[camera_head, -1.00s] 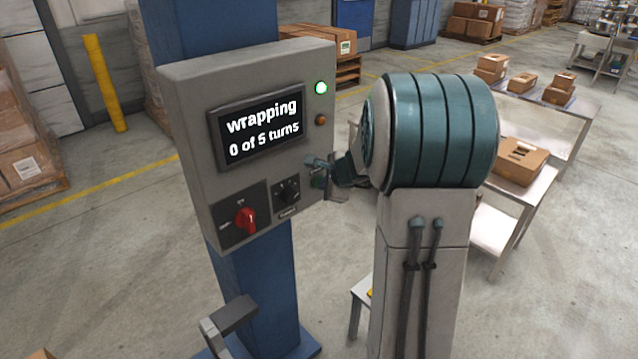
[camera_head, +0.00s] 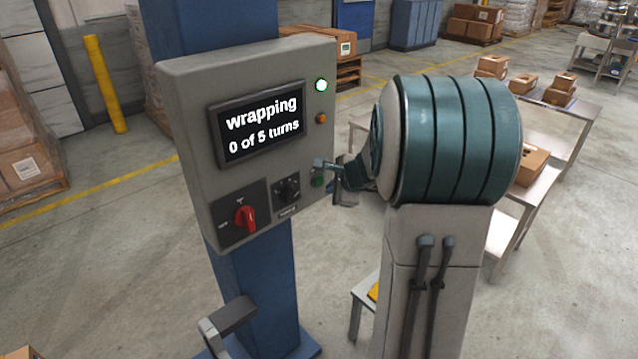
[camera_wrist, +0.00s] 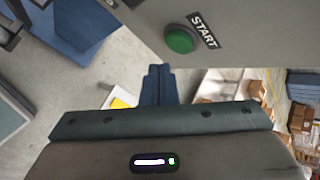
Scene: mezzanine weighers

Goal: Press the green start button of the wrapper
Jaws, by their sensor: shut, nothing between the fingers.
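The wrapper's grey control box (camera_head: 190,130) is mounted on a blue column. Its screen (camera_head: 262,128) reads "wrapping 0 of 5 turns", and a lamp (camera_head: 321,85) at its upper right glows green. The green start button (camera_head: 317,181) is at the box's lower right. In the wrist view the green button (camera_wrist: 180,40) shows unpressed-looking beside a "START" label (camera_wrist: 204,30). My gripper (camera_head: 322,164) is shut and empty, close to the button in the head view. In the wrist view my gripper's fingertips (camera_wrist: 159,70) are just below the button, apart from it.
A red switch (camera_head: 245,217) and a black knob (camera_head: 287,190) sit left of the button. An amber button or lamp (camera_head: 321,118) is above it. A metal table (camera_head: 560,117) with cartons stands behind my arm at right. Open floor lies left of the column.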

